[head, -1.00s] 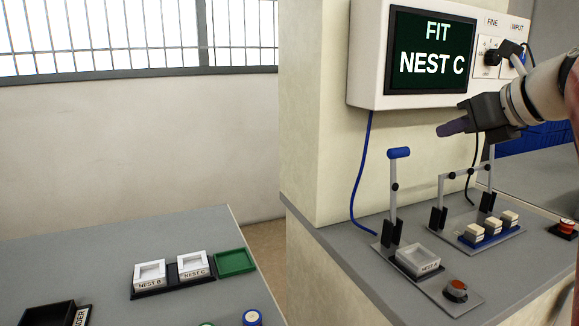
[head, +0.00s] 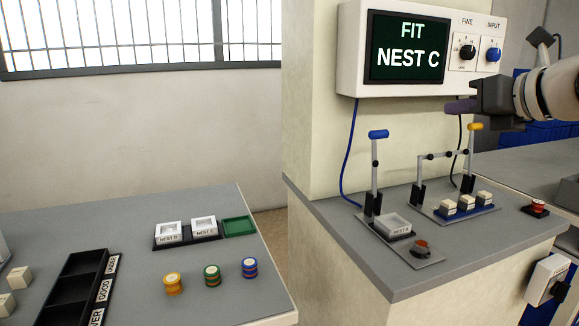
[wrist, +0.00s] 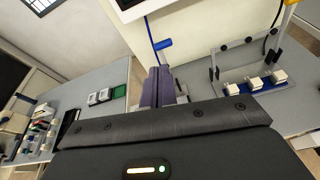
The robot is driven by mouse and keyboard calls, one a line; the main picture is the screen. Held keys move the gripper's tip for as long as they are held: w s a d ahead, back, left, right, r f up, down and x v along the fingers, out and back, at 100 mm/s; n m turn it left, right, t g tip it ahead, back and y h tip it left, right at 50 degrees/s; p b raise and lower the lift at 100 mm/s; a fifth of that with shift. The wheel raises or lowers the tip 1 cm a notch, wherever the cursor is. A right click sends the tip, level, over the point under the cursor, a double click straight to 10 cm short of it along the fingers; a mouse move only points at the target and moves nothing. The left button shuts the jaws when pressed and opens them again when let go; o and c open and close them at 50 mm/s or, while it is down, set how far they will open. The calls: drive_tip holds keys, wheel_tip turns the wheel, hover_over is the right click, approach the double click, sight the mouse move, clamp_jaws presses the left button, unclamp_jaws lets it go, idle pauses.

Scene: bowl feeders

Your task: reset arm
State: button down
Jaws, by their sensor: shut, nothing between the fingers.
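My gripper (head: 447,107) is raised at the right of the head view, in front of the panel below the display. Its fingers are together and hold nothing. In the wrist view the closed fingers (wrist: 158,88) point up and away, over the counter with the levers. The arm reaches in from the right edge of the head view. The fingers appear apart from everything around them.
A display (head: 408,48) reads "FIT NEST C". Below it stand a blue-handled lever (head: 377,160), a yellow-handled lever (head: 473,150) and a red button (head: 537,207). The left table (head: 215,295) holds white nests, a green tray (head: 238,226) and coloured stacks.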

wheel_tip(320, 180, up, 4)
drive_tip(key=a+m+t, duration=0.3)
drive_tip(key=m+t, duration=0.1)
drive_tip(key=m, duration=0.2)
drive_tip(key=s+f+m+g+h, duration=0.25)
drive_tip(key=f+m+h, duration=0.25)
drive_tip(key=f+m, duration=0.6)
drive_tip(key=s+f+m+g+h, duration=0.1)
drive_tip(key=s+f+m+h, duration=0.5)
drive_tip(key=m, duration=0.9)
drive_tip(key=s+a+f+m+g+y, duration=0.2)
drive_tip(key=s+a+f+g, duration=0.1)
drive_tip(key=f, duration=0.4)
drive_tip(key=s+a+f+m+g+y, duration=0.2)
drive_tip(key=s+a+f, duration=0.2)
drive_tip(key=f, duration=0.4)
drive_tip(key=s+a+f+m+g+y, duration=0.2)
drive_tip(key=s+a+f+g, duration=0.1)
drive_tip(key=s+f, duration=0.2)
wheel_tip(320, 180, down, 2)
drive_tip(key=shift+s+a+f+g, duration=0.15)
drive_tip(key=shift+s+f+g, duration=0.05)
drive_tip(key=shift+s+g, duration=0.15)
drive_tip(key=c, duration=2.2)
unclamp_jaws()
